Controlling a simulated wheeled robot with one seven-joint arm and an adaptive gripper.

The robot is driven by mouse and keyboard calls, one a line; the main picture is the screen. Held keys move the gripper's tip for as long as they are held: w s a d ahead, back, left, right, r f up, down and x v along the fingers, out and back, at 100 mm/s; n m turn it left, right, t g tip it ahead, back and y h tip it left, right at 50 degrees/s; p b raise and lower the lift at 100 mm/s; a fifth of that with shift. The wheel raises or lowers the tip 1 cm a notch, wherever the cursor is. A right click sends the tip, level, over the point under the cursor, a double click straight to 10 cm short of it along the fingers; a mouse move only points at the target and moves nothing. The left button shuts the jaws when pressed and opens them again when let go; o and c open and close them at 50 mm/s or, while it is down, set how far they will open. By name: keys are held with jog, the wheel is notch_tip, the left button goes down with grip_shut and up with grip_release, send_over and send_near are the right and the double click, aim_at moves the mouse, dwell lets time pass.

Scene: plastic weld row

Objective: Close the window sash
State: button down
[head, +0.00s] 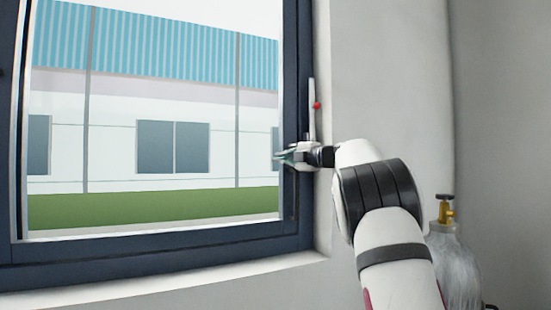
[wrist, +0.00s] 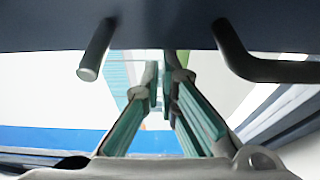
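The window sash (head: 150,258) has a dark blue frame around a large pane. It fills the left of the head view, and the pictures do not clearly show how far it stands open. A slim upright pale lever with a red dot (head: 317,105) is at its right side. My gripper (head: 284,157) is at the right-hand upright of the frame, just below the lever. In the wrist view, its teal-padded fingers (wrist: 163,75) have a narrow gap between them and hold nothing visible. A dark bar (wrist: 160,25) crosses above them; I cannot tell whether the fingers touch it.
Two grey rods (wrist: 97,50) (wrist: 232,52) project from the dark bar on both sides of my fingers. A pale wall (head: 390,70) lies right of the window. A gas cylinder with a brass valve (head: 445,209) stands at the lower right. A sill (head: 180,287) runs below.

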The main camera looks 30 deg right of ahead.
jog(key=shift+d, duration=0.3)
jog(key=a+p, duration=0.1)
jog(key=a, duration=0.2)
jog(key=shift+a, duration=0.4)
jog(key=shift+s+a+r, duration=0.1)
jog(key=shift+s+r, duration=0.05)
jog(key=shift+s, duration=0.4)
jog(key=b+v, duration=0.1)
jog(key=v, duration=0.7)
jog(key=shift+s, duration=0.3)
